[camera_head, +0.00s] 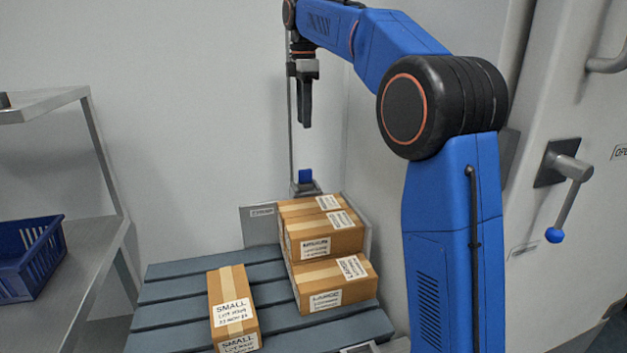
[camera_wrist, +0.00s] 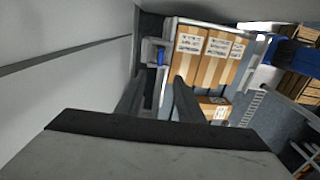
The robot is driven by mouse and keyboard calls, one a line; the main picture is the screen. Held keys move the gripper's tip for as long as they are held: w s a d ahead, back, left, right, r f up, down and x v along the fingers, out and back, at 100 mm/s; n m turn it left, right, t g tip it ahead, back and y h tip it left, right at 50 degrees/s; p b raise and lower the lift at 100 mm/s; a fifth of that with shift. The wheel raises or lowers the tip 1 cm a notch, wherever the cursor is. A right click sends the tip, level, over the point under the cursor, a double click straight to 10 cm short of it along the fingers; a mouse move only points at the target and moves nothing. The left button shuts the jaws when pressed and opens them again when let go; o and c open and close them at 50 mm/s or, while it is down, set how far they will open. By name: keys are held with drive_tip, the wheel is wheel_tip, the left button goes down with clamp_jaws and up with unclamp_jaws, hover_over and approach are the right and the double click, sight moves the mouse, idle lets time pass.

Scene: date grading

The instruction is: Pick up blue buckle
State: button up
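The blue buckle (camera_head: 305,176) is a small blue block on a grey holder at the foot of a thin upright post, behind the stacked cartons. It also shows in the wrist view (camera_wrist: 161,57), just beyond my fingertips. My gripper (camera_head: 306,124) points down above the buckle, clearly apart from it. In the wrist view my gripper (camera_wrist: 159,80) has its two dark fingers spread with nothing between them.
Several taped cartons (camera_head: 325,272) stand on a blue-grey slatted pallet (camera_head: 178,290), close in front of the buckle. A wall is behind. A metal shelf (camera_head: 90,245) with a blue crate (camera_head: 45,262) stands at left; a door handle (camera_head: 570,190) is at right.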

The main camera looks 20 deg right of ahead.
sight(305, 170)
wheel_tip(305, 170, down, 17)
drive_tip(key=shift+s+r, duration=0.1)
idle(0.7)
drive_tip(key=shift+c, duration=0.3)
clamp_jaws()
